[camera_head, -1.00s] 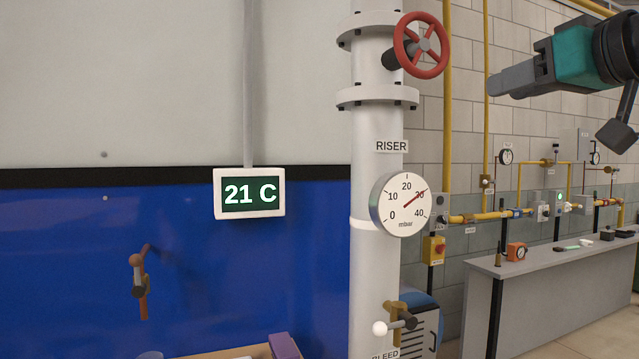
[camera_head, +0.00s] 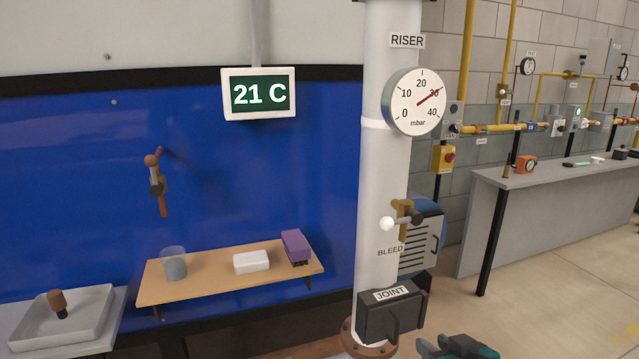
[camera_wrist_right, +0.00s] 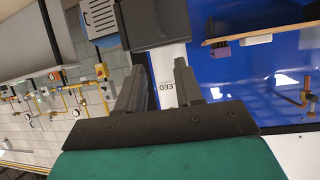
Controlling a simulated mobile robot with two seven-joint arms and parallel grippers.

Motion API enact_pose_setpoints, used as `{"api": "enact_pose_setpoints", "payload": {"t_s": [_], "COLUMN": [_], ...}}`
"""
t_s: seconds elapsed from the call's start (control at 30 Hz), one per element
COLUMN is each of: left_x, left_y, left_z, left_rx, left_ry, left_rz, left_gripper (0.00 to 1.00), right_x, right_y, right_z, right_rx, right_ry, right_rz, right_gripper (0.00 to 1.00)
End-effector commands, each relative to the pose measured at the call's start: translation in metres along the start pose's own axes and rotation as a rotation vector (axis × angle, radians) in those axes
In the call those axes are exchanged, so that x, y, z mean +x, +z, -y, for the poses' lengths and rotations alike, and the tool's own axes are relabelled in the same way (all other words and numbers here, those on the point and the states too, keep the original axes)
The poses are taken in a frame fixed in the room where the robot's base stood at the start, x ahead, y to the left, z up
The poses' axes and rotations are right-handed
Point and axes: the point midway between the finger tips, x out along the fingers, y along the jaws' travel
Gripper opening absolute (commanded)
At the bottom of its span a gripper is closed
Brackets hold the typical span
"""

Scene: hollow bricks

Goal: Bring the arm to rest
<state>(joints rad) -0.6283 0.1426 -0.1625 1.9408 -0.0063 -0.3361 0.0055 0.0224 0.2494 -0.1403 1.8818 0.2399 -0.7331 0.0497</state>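My right gripper (camera_head: 440,346) shows at the bottom edge of the head view, right of the white riser pipe (camera_head: 378,190) and just below the dark JOINT box (camera_head: 391,312). Only its dark fingers and a bit of its teal body are in that view. In the right wrist view the gripper (camera_wrist_right: 160,78) has its two fingers apart with nothing between them. The riser pipe and its BLEED label (camera_wrist_right: 169,94) show beyond the gap, and the dark box (camera_wrist_right: 152,22) lies beyond the fingertips. My left gripper is in neither view.
A wooden shelf (camera_head: 215,285) holds a glass (camera_head: 174,263), a white block (camera_head: 252,262) and a purple block (camera_head: 296,246). The bleed valve (camera_head: 404,215) sticks out of the riser. A grey bench (camera_head: 545,175) stands at right, with open floor (camera_head: 540,300) before it.

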Motion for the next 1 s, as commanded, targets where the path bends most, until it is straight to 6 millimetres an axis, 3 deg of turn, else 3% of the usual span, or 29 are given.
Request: {"api": "enact_pose_setpoints", "payload": {"t_s": [0.03, 0.2, 0.3, 0.4, 0.6, 1.0], "left_x": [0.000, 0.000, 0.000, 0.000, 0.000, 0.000], "left_y": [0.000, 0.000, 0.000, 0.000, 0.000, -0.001], "left_z": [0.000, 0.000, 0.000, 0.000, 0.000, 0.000], "left_rx": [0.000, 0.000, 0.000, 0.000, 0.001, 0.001], "left_ry": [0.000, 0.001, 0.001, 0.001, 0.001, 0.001], "left_rz": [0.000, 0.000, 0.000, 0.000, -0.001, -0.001], "left_gripper": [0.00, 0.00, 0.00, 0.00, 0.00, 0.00], "right_x": [-0.008, -0.045, -0.071, -0.094, -0.116, -0.117], "right_y": [0.037, 0.129, 0.170, 0.199, 0.223, 0.223], "right_z": [0.008, 0.032, 0.045, 0.056, 0.066, 0.066], "right_rx": [0.001, -0.018, -0.030, -0.041, -0.052, -0.052], "right_ry": [0.000, 0.005, 0.005, 0.003, 0.000, 0.000], "right_rz": [0.031, 0.091, 0.121, 0.142, 0.159, 0.159], "right_gripper": [0.36, 0.36, 0.36, 0.36, 0.36, 0.36]}}
